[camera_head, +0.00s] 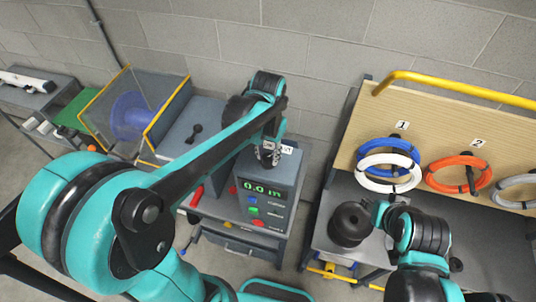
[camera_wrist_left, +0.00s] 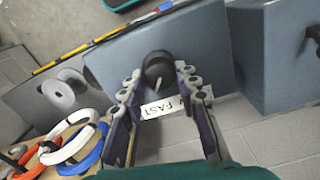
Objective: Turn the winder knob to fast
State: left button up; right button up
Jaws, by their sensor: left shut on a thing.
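The winder's grey control box (camera_head: 279,171) stands at the centre of the head view, with a green display reading about 0.0. My left gripper (camera_head: 268,155) is over the box top. In the wrist view its fingers (camera_wrist_left: 160,84) are shut on the knob, one at each side. My right gripper (camera_head: 378,209) is apart from the box, beside a black spool; its jaws are unclear.
A blue reel (camera_head: 131,115) sits behind a yellow-edged guard at left. Coloured buttons (camera_head: 253,210) line the box front. At right, wire coils (camera_head: 389,172) hang on a wooden board (camera_head: 440,115) above a bench carrying the black spool (camera_head: 350,223).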

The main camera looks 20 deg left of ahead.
aim_at(268, 157)
pick_arm(q)
jog(key=shift+m, duration=0.4)
jog(key=o, duration=1.2)
jog(key=shift+c, duration=0.2)
notch_tip(268, 157, up, 12)
